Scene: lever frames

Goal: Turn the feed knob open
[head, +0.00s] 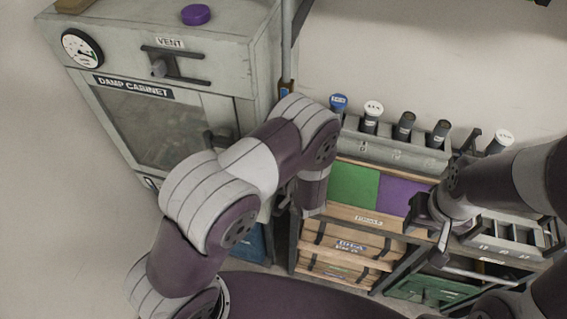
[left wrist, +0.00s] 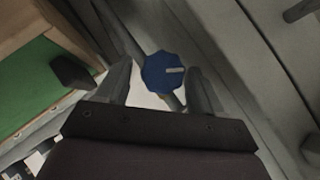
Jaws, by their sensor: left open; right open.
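In the left wrist view a blue, many-sided knob (left wrist: 160,77) with a light pointer bar faces me; no label on it is readable. The bar lies about level in that picture, toward the knob's right side. My left gripper (left wrist: 160,68) is open, one finger on each side of the knob. I cannot tell whether either finger touches it. In the head view my left arm hides this knob and the left gripper. My right gripper (head: 436,228) is open and empty in the head view, in front of the shelf unit at the right.
A grey damp cabinet (head: 225,55) with a vent slider (head: 159,68), a gauge (head: 82,48) and a purple lid (head: 196,14) stands at the left. A rack of bottles (head: 390,146), a green panel (head: 353,185) and wooden drawers (head: 345,240) stand at the right.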

